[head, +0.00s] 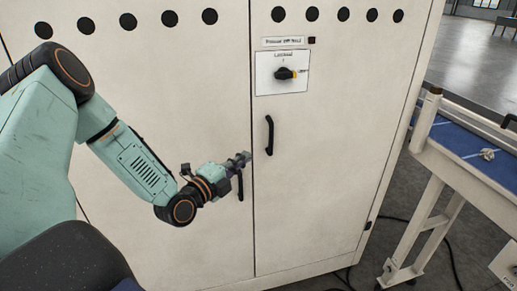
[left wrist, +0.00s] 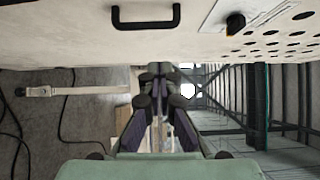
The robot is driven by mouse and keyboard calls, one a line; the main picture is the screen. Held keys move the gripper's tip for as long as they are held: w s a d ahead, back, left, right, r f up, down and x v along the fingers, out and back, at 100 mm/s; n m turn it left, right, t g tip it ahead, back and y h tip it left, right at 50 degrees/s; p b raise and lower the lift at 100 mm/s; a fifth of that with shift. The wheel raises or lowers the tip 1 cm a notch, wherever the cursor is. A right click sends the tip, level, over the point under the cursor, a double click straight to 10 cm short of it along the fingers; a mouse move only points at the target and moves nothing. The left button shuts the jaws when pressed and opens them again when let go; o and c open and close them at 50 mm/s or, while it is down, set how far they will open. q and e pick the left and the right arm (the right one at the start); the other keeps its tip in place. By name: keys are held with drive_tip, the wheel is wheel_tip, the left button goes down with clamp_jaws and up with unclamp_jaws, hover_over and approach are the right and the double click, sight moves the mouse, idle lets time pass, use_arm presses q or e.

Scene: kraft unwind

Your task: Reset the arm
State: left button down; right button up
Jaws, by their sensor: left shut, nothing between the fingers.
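My left arm comes in from the left in the head view. Its gripper (head: 240,161) is in front of the left door of the cream cabinet (head: 330,170), close to the door gap and above the left black handle (head: 240,186). I cannot tell whether it touches the door. In the left wrist view the gripper fingers (left wrist: 157,75) are shut together with nothing between them. A black handle (left wrist: 146,24) shows ahead of them on the cabinet face. My right gripper is not in view.
The right door has a black handle (head: 269,135) and a rotary switch (head: 285,74) on a white plate. A conveyor with a blue belt (head: 458,139) stands at the right, with a small pale object (head: 487,154) on it. Dark cables (head: 425,222) lie on the floor.

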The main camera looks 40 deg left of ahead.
use_arm(q)
drive_tip(key=s+d+f+n+g+b, duration=0.2)
drive_tip(key=s+d+f+n+g, duration=0.15)
drive_tip(key=f+n, duration=0.35)
drive_tip(key=s+d+f+n+g+b, duration=0.3)
drive_tip(key=s+f+n, duration=0.15)
drive_tip(key=f, duration=0.45)
drive_tip(key=s+d+f+n+g+b, duration=0.2)
drive_tip(key=s+d+f+n+g, duration=0.15)
drive_tip(key=f+n, duration=0.4)
drive_tip(key=s+d+f+g+b, duration=0.3)
drive_tip(key=s+f+b, duration=0.3)
drive_tip(key=s+f, duration=0.4)
drive_tip(key=s+d+f+g+y+b, duration=0.1)
drive_tip(key=s+d+f+g+b, duration=0.2)
drive_tip(key=s+f, duration=0.7)
drive_tip(key=s+g+b, duration=0.2)
drive_tip(key=b, duration=0.2)
drive_tip(key=shift+s+d, duration=0.15)
drive_tip(key=shift+s, duration=0.25)
drive_tip(key=shift+w+r, duration=0.1)
drive_tip(key=shift+r, duration=0.05)
